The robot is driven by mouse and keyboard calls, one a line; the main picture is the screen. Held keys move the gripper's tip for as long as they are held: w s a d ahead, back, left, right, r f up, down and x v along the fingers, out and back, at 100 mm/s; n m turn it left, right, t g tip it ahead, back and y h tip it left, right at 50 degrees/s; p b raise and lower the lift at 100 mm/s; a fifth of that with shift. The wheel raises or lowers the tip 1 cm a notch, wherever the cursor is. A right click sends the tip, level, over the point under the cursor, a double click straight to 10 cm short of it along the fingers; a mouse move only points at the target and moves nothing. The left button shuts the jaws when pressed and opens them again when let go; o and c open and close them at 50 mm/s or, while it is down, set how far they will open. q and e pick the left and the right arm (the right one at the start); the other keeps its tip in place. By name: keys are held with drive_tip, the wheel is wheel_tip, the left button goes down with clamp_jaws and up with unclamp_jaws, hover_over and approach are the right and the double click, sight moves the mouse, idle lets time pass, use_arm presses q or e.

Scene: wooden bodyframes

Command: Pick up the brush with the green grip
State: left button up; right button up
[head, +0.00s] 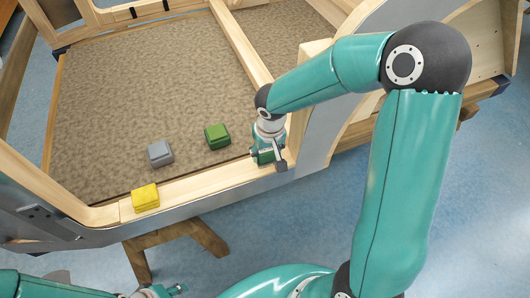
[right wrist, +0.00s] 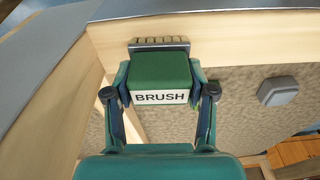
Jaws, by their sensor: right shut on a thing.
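The brush (right wrist: 160,80) has a green grip labelled BRUSH and a row of grey bristles at its far edge in the right wrist view. My right gripper (right wrist: 162,92) is shut on the grip, one finger on each side. In the head view my right gripper (head: 268,158) points down at the wooden rail, and the brush is largely hidden by it. I cannot tell whether the brush touches the rail. Part of my left gripper (head: 160,291) shows at the bottom edge of the head view; its jaws are not clear.
A green block (head: 217,136) and a grey block (head: 160,153) lie on the brown panel (head: 140,100) inside the wooden frame. A yellow block (head: 145,197) sits on the front rail (head: 205,185). The grey block also shows in the right wrist view (right wrist: 278,91).

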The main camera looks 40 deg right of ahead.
wheel_tip(320, 180, up, 20)
drive_tip(key=p, duration=0.1)
drive_tip(key=shift+f, duration=0.15)
